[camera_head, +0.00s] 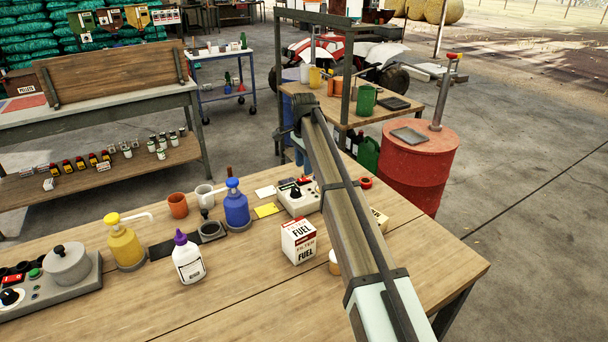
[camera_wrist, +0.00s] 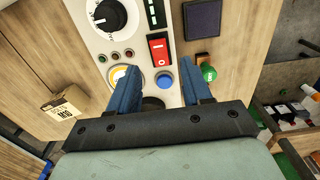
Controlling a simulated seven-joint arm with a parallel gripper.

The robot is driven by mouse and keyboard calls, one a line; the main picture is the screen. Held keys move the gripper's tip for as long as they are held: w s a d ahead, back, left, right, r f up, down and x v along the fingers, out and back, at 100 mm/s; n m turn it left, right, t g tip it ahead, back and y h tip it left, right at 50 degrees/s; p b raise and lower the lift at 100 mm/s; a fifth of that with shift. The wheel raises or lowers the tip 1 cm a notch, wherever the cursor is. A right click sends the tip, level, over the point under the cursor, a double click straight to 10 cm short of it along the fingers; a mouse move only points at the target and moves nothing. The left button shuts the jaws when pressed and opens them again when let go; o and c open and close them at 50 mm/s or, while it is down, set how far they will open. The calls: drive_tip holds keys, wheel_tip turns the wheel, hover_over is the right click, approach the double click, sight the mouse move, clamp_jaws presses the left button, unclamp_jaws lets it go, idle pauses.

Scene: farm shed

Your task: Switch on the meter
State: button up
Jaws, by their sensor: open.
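The meter (camera_head: 298,200) is a pale box with a black knob on the workbench, partly hidden by my arm in the head view. In the wrist view its panel (camera_wrist: 133,38) shows a black knob (camera_wrist: 108,15), a red rocker switch (camera_wrist: 158,48), a round gauge (camera_wrist: 118,74) and a blue button (camera_wrist: 164,82). My gripper (camera_wrist: 158,78) is open, its two blue fingers apart over the panel, with the blue button seen between them. The red switch lies just beyond the fingertips. I cannot tell whether anything is touching.
A fuel filter box (camera_head: 299,242), a white bottle (camera_head: 188,262), a blue pump bottle (camera_head: 236,206) and a yellow pump bottle (camera_head: 124,246) stand on the workbench (camera_head: 225,310). Another device (camera_head: 55,290) sits at left. A red drum (camera_head: 418,165) stands beyond the bench.

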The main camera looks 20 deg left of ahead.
sight(304, 179)
drive_tip(key=shift+f, duration=2.25)
clamp_jaws()
